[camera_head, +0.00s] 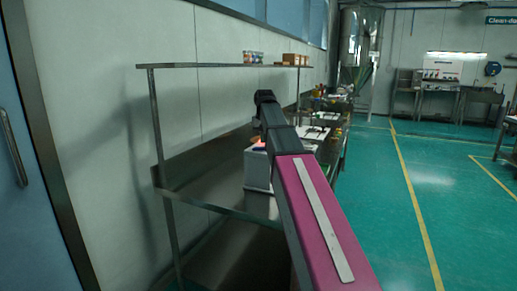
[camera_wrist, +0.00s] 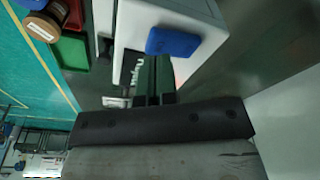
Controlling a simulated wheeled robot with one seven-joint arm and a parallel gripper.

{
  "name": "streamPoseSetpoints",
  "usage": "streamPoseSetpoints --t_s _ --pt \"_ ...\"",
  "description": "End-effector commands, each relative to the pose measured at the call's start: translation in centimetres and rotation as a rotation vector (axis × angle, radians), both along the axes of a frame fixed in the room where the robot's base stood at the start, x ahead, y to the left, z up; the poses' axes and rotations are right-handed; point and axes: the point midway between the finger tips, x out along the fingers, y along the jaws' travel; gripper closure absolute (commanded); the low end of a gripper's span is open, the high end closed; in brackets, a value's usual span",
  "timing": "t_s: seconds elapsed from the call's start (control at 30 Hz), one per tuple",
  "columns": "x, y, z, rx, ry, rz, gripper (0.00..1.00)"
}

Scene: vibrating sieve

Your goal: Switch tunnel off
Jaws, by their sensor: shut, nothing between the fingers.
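A white box-shaped machine (camera_head: 257,170) stands on the metal table, partly hidden behind my arm. A small red-pink spot shows on its upper part. In the wrist view the white machine (camera_wrist: 205,12) fills the upper middle, with a dark lettered panel beside my fingers and a blue rounded block (camera_wrist: 173,40) on it. My gripper (camera_wrist: 155,62) is shut and empty, its fingers pointing at the machine close to the blue block. I cannot tell whether they touch it. In the head view the fingers are hidden. No switch is clearly readable.
The metal table (camera_head: 190,186) has an upper shelf (camera_head: 215,66) carrying small jars and boxes (camera_head: 293,59). In the wrist view, a green tray (camera_wrist: 72,52) and a brown round jar (camera_wrist: 43,26) lie left of the machine. Open green floor (camera_head: 385,190) is at right.

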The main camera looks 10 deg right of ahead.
Motion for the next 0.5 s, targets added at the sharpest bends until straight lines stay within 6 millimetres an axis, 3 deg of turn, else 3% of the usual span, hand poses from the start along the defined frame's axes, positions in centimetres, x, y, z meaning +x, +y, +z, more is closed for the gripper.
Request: streamPoseSetpoints --t_s 0.5 --pt "-0.02 0.0 -0.68 0.0 0.0 0.0 1.0"
